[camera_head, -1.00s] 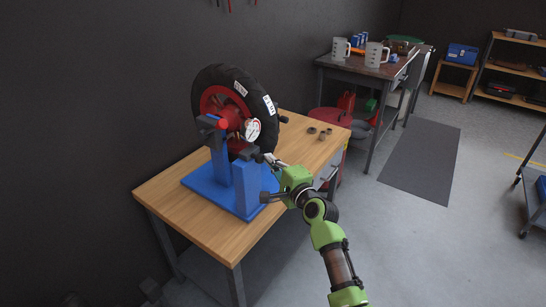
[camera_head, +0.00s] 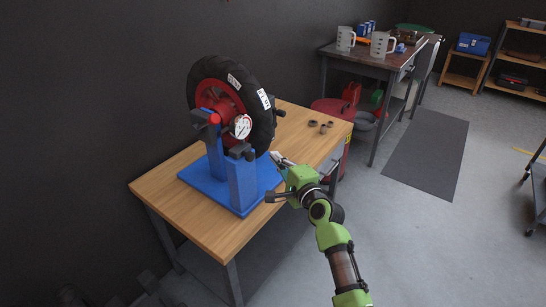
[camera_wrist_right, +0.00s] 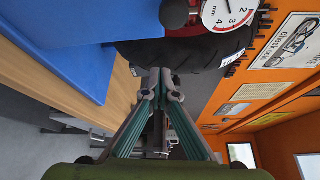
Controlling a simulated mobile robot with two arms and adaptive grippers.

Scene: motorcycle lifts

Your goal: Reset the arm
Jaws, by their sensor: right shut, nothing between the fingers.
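My right arm, green and dark grey, comes in from the bottom of the head view. Its right gripper (camera_head: 276,157) is shut and empty, just right of the blue wheel stand (camera_head: 242,188) and above the table. In the right wrist view its fingertips (camera_wrist_right: 161,88) meet in front of the dark tyre. The wheel (camera_head: 216,82), with black tyre and red rim, sits upright on the stand. A white dial gauge (camera_head: 243,127) is by its hub; it also shows in the right wrist view (camera_wrist_right: 228,10). My left gripper is not in view.
The wooden table (camera_head: 168,196) carries the stand and several small dark rings (camera_head: 326,125). A red drum (camera_head: 343,160) stands behind its right end. A workbench with jugs (camera_head: 380,44) is farther back.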

